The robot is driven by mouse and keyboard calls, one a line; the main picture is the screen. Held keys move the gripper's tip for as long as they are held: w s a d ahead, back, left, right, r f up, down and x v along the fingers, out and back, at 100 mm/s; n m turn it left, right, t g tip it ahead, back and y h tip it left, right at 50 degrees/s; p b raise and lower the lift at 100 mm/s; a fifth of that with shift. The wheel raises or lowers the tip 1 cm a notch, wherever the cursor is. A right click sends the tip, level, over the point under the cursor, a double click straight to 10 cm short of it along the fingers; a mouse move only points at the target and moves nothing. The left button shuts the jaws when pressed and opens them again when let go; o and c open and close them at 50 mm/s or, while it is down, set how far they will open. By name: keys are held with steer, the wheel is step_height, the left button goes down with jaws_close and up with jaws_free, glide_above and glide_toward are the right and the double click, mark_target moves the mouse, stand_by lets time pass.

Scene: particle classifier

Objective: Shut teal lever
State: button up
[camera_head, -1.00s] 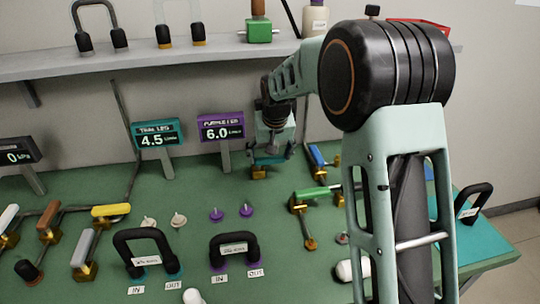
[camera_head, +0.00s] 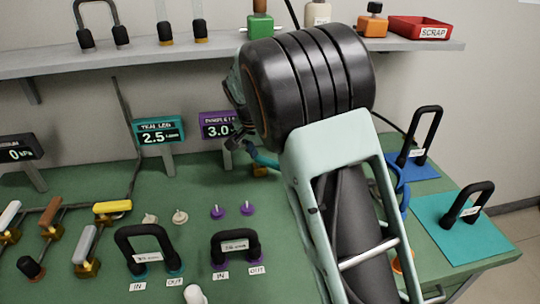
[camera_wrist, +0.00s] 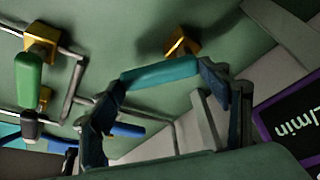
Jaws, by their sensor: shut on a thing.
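The teal lever (camera_wrist: 160,72) lies between the fingers of my gripper (camera_wrist: 160,80) in the wrist view, which are shut on it. Its brass valve body (camera_wrist: 182,42) is just beyond it, and the handle spans from finger to finger. In the head view, my arm hides most of the gripper and lever; the brass valve (camera_head: 260,170) shows low beside the purple display. The teal display (camera_head: 158,132) reads 2.5.
The purple display (camera_head: 218,125) reads 3.0 and stands close to my gripper. A green lever (camera_wrist: 28,78) and a blue handle (camera_wrist: 125,130) are near in the wrist view. Black-handled pieces (camera_head: 148,245) stand at the front. A shelf (camera_head: 100,62) runs behind.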

steer(key=shift+s+a+m+g+h, duration=0.25)
steer(key=shift+s+m+g+h, duration=0.05)
steer(key=shift+m, duration=0.7)
steer(key=shift+f+p, duration=0.1)
steer(key=shift+p, duration=0.2)
steer(key=o, duration=1.7)
steer(key=shift+w, duration=0.1)
